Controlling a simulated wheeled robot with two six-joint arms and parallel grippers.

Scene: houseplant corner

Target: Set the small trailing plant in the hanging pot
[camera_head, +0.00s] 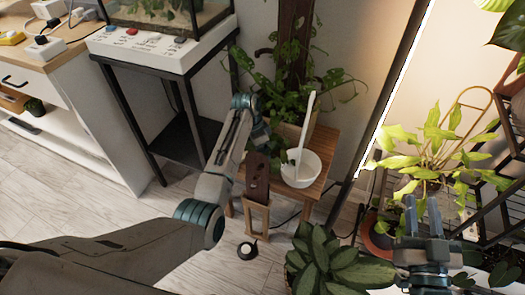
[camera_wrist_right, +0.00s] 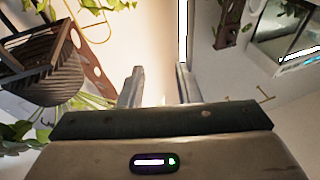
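A white round pot (camera_head: 301,172) with a tall white strap stands on a wooden stool in the middle of the head view; I take it for the hanging pot. A few small green leaves show at its left rim; I cannot tell whether they grow in it. A trailing plant (camera_head: 284,95) with green leaves stands just behind. My left gripper (camera_head: 258,130) is left of the pot, near these leaves; its fingers are too unclear to tell open or shut. My right gripper (camera_head: 424,215) is at the lower right, open and empty; its parted fingers show in the right wrist view (camera_wrist_right: 160,85).
A brown slotted wooden piece (camera_head: 257,178) stands by the stool (camera_head: 318,184). A large-leaved plant (camera_head: 325,265) is in front, and a yellow-green plant (camera_head: 432,150) is behind my right gripper. A black stand (camera_head: 137,110) bears a glass tank at the left.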

